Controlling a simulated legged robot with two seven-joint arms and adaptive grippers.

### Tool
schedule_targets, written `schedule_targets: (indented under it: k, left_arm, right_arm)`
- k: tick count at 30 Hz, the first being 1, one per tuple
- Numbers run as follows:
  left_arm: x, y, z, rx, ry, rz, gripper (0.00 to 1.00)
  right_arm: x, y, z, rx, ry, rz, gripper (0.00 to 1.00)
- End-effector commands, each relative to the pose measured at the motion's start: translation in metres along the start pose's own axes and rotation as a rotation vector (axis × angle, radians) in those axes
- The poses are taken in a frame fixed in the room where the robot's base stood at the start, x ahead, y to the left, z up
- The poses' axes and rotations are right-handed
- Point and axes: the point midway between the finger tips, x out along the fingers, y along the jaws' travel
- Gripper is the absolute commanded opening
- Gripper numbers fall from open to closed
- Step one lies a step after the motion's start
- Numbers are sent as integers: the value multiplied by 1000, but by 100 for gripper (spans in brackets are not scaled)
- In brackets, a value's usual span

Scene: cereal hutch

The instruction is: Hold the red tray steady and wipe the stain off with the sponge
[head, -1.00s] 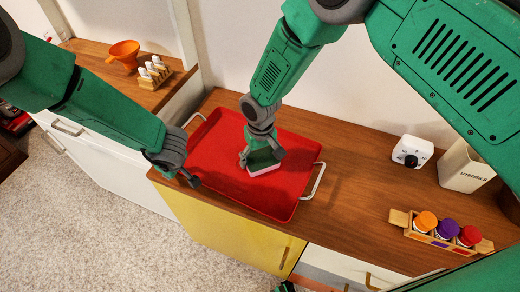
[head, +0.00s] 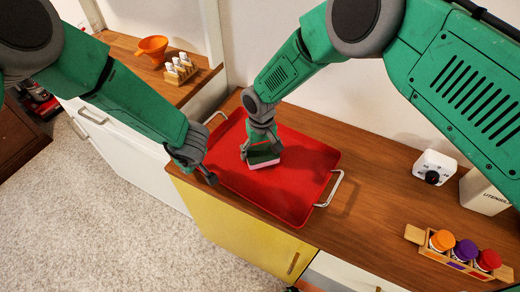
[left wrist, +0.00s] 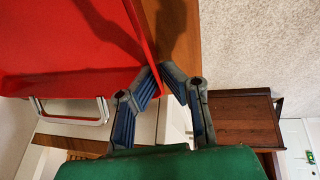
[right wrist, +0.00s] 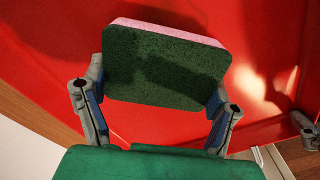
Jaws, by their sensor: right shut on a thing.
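The red tray (head: 315,165) lies flat on the wooden counter, with metal handles at both ends. My right gripper (head: 258,148) is shut on the sponge (head: 264,160), which is dark green with a pink layer. The sponge is over the left-middle part of the tray; in the right wrist view (right wrist: 165,65) it sits between both fingers, pink side away. My left gripper (head: 208,173) is at the tray's near left corner. In the left wrist view its fingertips (left wrist: 160,75) are close together at the tray's rim; whether they pinch it is unclear. No stain is visible.
A white timer (head: 434,167), a utensil holder (head: 485,192) and a rack of colored-lid jars (head: 460,250) stand to the right. An orange funnel (head: 152,48) and small white bottles (head: 180,65) are at the back left. The counter just right of the tray is clear.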

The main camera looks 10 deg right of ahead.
Motion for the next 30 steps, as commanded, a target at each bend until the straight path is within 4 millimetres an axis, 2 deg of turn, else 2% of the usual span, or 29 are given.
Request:
schedule_targets:
  k: [19, 25, 27, 30]
  left_arm:
    - [1, -1, -1, -2, 1, -1, 0]
    - [1, 0, 0, -1, 1, -1, 0]
    - [0, 0, 0, -1, 0, -1, 0]
    - [0, 0, 0, -1, 0, 0, 0]
  right_arm:
    - [0, 39, 48, 2, -4, 1, 53]
    - [3, 25, 33, 1, -2, 0, 53]
    - [-3, 21, 28, 1, -1, 0, 53]
    - [2, 15, 21, -1, -1, 1, 53]
